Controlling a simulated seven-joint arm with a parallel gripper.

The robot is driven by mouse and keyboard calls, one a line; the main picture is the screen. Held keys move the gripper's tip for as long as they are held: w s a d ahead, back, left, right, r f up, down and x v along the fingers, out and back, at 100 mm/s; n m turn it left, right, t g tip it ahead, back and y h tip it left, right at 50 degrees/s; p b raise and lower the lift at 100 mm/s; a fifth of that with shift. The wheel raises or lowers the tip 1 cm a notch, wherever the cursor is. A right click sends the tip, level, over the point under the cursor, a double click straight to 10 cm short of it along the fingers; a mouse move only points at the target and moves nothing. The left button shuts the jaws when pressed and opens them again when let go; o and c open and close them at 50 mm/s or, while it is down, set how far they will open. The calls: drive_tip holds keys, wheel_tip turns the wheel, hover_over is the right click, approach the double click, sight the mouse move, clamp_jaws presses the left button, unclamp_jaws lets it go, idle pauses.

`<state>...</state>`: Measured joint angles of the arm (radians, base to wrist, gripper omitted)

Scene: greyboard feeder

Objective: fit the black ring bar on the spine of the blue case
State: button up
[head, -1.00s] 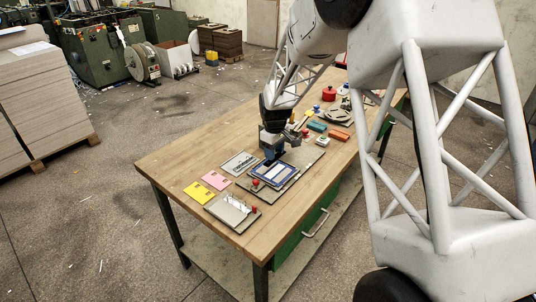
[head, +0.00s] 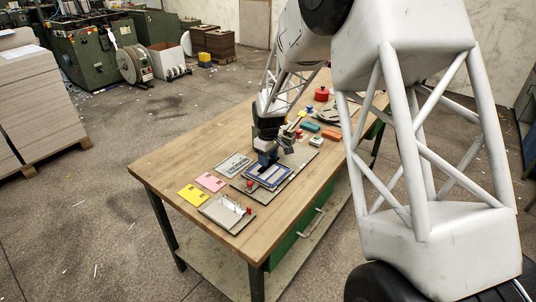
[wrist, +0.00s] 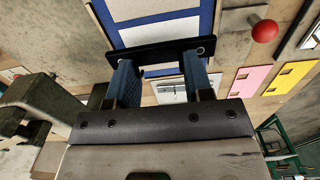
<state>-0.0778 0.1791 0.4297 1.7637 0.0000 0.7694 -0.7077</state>
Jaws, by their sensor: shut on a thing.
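The blue case (head: 268,175) lies open on a grey board on the workbench, with a blue border and white panels. In the wrist view its blue and white surface (wrist: 150,28) fills the top middle. My gripper (head: 264,160) is at the case's far edge in the head view. In the wrist view my gripper (wrist: 160,66) has two blue fingers shut on the black ring bar (wrist: 160,53), which lies crosswise with a round hole near each end. The bar appears over the case's near edge. I cannot tell whether it touches the case, and its underside is hidden.
A red knob (wrist: 265,30) stands beside the case. Coloured blocks, such as an orange one (head: 331,135), lie beyond. The bench's left end is bare.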

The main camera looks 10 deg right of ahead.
drive_tip(key=shift+f, duration=0.85)
drive_tip(key=shift+f, duration=0.7)
idle(2.5)
drive_tip(key=o, duration=1)
drive_tip(key=shift+r, duration=0.1)
drive_tip(key=shift+r, duration=3.8)
